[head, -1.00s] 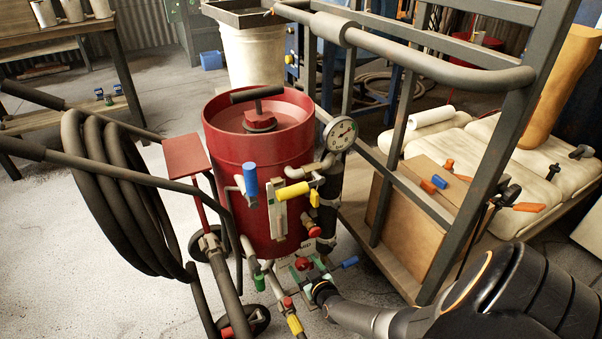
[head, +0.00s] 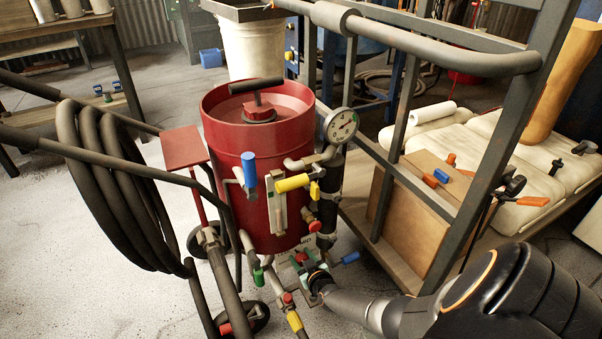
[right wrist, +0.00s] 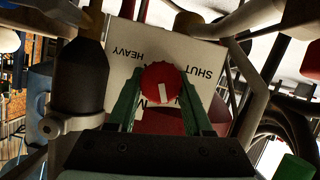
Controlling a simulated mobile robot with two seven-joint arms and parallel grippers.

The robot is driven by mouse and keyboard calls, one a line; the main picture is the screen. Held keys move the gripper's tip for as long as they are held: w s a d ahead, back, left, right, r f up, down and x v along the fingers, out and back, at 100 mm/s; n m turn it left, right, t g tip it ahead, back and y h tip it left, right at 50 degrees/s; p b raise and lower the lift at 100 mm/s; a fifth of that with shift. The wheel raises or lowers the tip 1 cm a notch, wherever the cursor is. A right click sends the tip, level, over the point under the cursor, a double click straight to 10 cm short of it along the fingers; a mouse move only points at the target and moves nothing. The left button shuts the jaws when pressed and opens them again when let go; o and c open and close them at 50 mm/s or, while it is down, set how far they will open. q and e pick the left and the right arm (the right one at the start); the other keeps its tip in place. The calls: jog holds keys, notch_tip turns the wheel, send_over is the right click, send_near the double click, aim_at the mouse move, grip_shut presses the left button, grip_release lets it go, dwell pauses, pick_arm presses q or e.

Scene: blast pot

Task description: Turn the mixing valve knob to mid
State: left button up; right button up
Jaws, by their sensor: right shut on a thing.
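The mixing valve knob (right wrist: 163,84) is red and round with a white pointer line, which points down in the right wrist view. It also shows low in front of the pot in the head view (head: 301,257). My right gripper (right wrist: 165,98) has its two green fingers on either side of the knob and is shut on it. In the head view my right gripper (head: 307,267) reaches in from the lower right. Behind the knob is a white label plate (right wrist: 205,60) reading "SHUT" and "HEAVY"; the rest is partly hidden. My left gripper is out of view.
The red blast pot (head: 240,190) stands behind the knob, with a gauge (head: 341,126), a blue handle (head: 249,170) and a yellow handle (head: 293,183) close above. Coiled hose (head: 95,190) hangs at left. A grey frame (head: 490,150) stands right of the pot.

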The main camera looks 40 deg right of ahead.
grip_shut()
jog(key=shift+m, duration=0.3)
jog(key=shift+d+m+y, duration=0.1)
jog(key=shift+m+y, duration=0.4)
jog(key=shift+y, duration=0.1)
jog(key=shift+s+f+m+t+y, duration=0.1)
jog(key=shift+m+t+y, duration=0.55)
jog(key=shift+m, duration=0.75)
jog(key=shift+y, duration=0.25)
jog(key=o, duration=0.7)
grip_release()
